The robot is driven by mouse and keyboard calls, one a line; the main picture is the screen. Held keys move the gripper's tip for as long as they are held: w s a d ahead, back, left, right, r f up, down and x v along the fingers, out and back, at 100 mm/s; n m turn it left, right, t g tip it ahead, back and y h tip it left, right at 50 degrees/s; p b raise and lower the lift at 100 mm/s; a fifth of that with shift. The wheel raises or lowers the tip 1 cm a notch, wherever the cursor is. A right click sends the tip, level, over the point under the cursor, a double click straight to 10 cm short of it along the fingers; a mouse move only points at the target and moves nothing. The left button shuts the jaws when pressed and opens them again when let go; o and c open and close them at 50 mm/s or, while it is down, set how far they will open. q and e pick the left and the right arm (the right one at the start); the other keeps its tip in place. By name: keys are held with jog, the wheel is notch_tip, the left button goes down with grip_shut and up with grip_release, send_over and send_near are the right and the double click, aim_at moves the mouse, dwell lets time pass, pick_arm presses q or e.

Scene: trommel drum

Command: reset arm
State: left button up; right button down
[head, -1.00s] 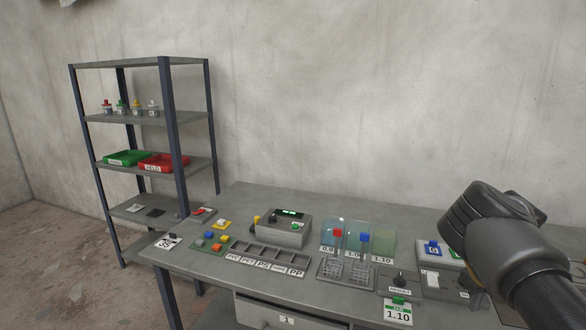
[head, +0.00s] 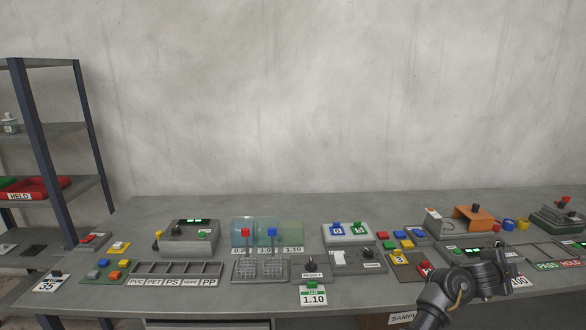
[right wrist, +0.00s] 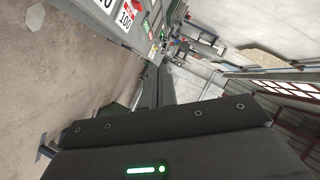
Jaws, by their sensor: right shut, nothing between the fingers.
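My right arm (head: 470,285) shows at the lower right of the head view, over the front part of the bench. In the right wrist view my right gripper (right wrist: 160,72) points away from the camera, its dark fingers together with nothing between them. It is beside the bench's front edge, with floor on one side. My left gripper is in neither current view.
The grey bench (head: 130,220) carries a sorting rack (head: 175,270), a tube stand (head: 260,270), an orange device (head: 473,218) and coloured blocks. A shelf (head: 50,135) with a red tray (head: 45,188) stands left. A 100 label (right wrist: 126,14) shows near the gripper.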

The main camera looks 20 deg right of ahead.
jog(key=w+a+f+n+t+y, duration=0.1)
jog(key=w+a+n+t+y, duration=0.1)
jog(key=w+a+n+t, duration=0.35)
jog(key=w+a+f+n+t+y, duration=0.1)
jog(key=w+a+n+t, duration=0.15)
jog(key=a+n, duration=0.6)
jog(key=s+a+f+n+y, duration=0.1)
jog(key=a+f+n+y, duration=0.45)
jog(key=a, duration=0.65)
jog(key=s+a+f+n+g+y, duration=0.3)
jog(key=s+a+f+n, duration=0.3)
jog(key=s+a, duration=0.6)
jog(key=s+a+f+n+g+y, duration=0.35)
jog(key=s+a+f, duration=0.45)
jog(key=s+a, duration=0.45)
notch_tip(320, 180, down, 25)
jog(key=w+a+g, duration=0.1)
jog(key=a, duration=0.1)
jog(key=s+d+f+n+g, duration=0.1)
jog(key=s+d+f, duration=0.2)
jog(key=s+f, duration=1.3)
jog(key=shift+s+d+f+h, duration=0.2)
jog(key=shift+s+f+h, duration=0.1)
jog(key=shift+s+f, duration=0.05)
